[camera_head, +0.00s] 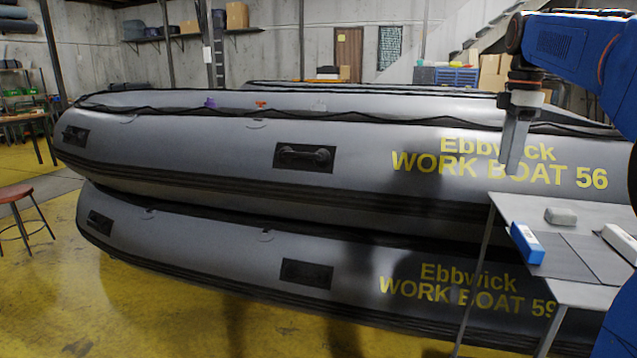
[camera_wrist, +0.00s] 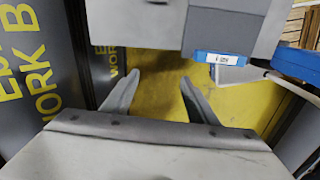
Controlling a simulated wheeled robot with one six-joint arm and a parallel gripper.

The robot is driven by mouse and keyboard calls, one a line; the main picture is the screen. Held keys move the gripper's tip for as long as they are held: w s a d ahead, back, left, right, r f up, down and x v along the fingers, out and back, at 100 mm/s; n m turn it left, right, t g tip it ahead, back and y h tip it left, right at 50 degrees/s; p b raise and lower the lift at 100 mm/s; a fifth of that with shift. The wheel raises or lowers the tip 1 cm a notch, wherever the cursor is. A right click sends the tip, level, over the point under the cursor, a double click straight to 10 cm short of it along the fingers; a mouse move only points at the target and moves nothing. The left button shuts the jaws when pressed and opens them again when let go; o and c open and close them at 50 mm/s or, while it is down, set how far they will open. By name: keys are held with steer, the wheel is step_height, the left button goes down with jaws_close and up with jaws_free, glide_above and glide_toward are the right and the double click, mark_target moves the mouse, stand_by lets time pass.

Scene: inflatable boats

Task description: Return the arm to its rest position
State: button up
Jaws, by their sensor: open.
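My blue arm (camera_head: 565,42) reaches in from the upper right in the head view. My gripper (camera_head: 514,160) hangs downward in front of the upper boat's lettering, above the left end of a grey table (camera_head: 590,295). In the wrist view my gripper (camera_wrist: 160,82) shows two grey fingers spread apart with nothing between them. Yellow floor (camera_wrist: 160,65) shows through the gap. In the head view the fingers are seen edge-on, so the gap does not show there.
Two grey inflatable boats are stacked, the upper boat (camera_head: 225,150) on the lower boat (camera_head: 220,248). On the table lie a blue box (camera_head: 526,243), a grey block (camera_head: 560,216) and a white box (camera_head: 622,243). A red stool (camera_head: 15,193) stands at left. Yellow floor (camera_head: 130,315) is clear at lower left.

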steer(key=s+a+f+m+t, duration=0.1)
steer(key=s+a+f+m, duration=0.3)
steer(key=s+f, duration=0.5)
steer(key=s+a+f+m+t, duration=0.2)
steer(key=s+a+f+m, duration=0.3)
steer(key=s+f, duration=0.5)
steer(key=s+a+f+m+t, duration=0.1)
steer(key=s+a+f+m, duration=0.3)
steer(key=s+f, duration=0.6)
steer(key=shift+a+f+m, duration=0.4)
steer(key=shift+o, duration=0.5)
